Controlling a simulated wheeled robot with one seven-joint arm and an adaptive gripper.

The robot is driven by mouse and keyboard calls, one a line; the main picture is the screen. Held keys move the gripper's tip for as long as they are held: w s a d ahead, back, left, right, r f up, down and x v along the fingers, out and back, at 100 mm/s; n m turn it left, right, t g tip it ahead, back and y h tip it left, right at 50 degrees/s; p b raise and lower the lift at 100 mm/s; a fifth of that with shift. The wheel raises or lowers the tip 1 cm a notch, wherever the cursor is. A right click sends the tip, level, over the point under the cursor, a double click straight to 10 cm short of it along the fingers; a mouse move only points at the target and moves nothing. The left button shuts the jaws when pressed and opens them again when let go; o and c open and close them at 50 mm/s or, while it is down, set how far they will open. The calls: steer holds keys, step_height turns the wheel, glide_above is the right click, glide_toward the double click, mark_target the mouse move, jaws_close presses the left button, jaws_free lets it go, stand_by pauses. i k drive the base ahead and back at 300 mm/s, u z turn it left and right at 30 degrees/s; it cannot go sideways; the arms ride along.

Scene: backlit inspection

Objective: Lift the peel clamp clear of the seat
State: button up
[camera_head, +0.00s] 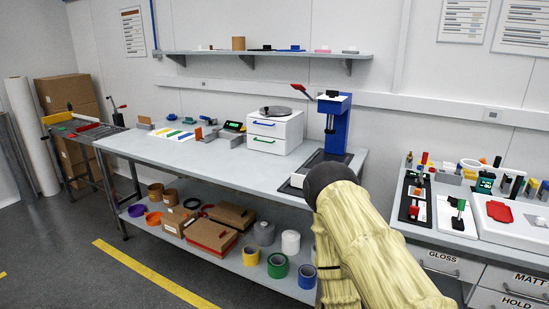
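A blue upright test stand (340,125) stands at the right end of the long grey table (180,147). A dark and silver vertical part (329,124) hangs on its front, and a red-tipped lever (300,88) sticks out to its left. I cannot tell which small part here is the peel clamp or its seat. My sleeved arm rises from the lower right, its dark rounded joint in front of the stand's base and hiding part of it. My gripper's fingers do not show.
A white drawer unit (288,133) stands left of the stand. A second bench (459,239) at right holds several small tools and trays. Tape rolls and boxes (208,236) fill the lower shelf. A wall shelf (270,53) runs above. The floor in front is clear.

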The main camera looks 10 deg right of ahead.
mark_target(424, 156)
steer(key=z, duration=0.65)
steer(key=i, duration=1.05)
steer(key=z, duration=0.7)
